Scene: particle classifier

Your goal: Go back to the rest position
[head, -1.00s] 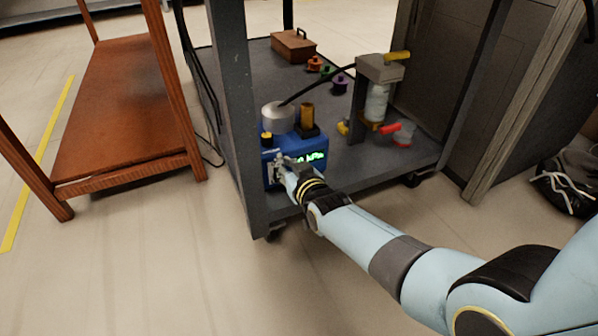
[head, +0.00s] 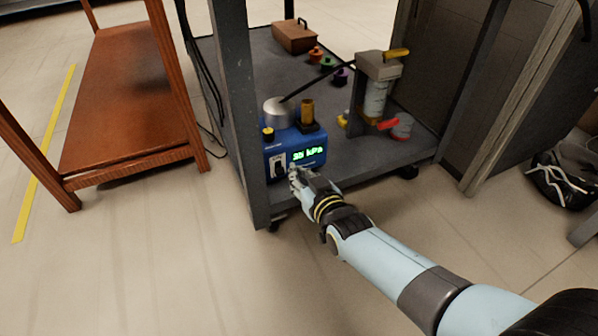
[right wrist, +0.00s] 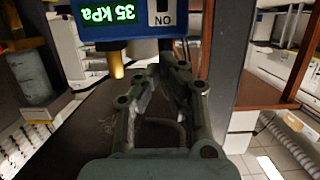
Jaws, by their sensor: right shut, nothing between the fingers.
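My right gripper (head: 294,178) is shut and empty, just in front of the lower front of the blue pump unit (head: 312,140), whose lit green display reads about 35 kPa. In the right wrist view the fingers (right wrist: 158,75) are closed together, with the blue unit (right wrist: 135,22) and its switch marked ON at the top of the picture. In the head view the dark switch (head: 279,166) sits on a white plate left of the display, just beyond the fingertips. Whether the fingers touch the unit is hard to tell. My left gripper is not in view.
A classifier column (head: 376,95), several coloured knobs and a brown box (head: 294,36) are farther back. An orange-brown table (head: 115,110) stands left. The floor in front is clear.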

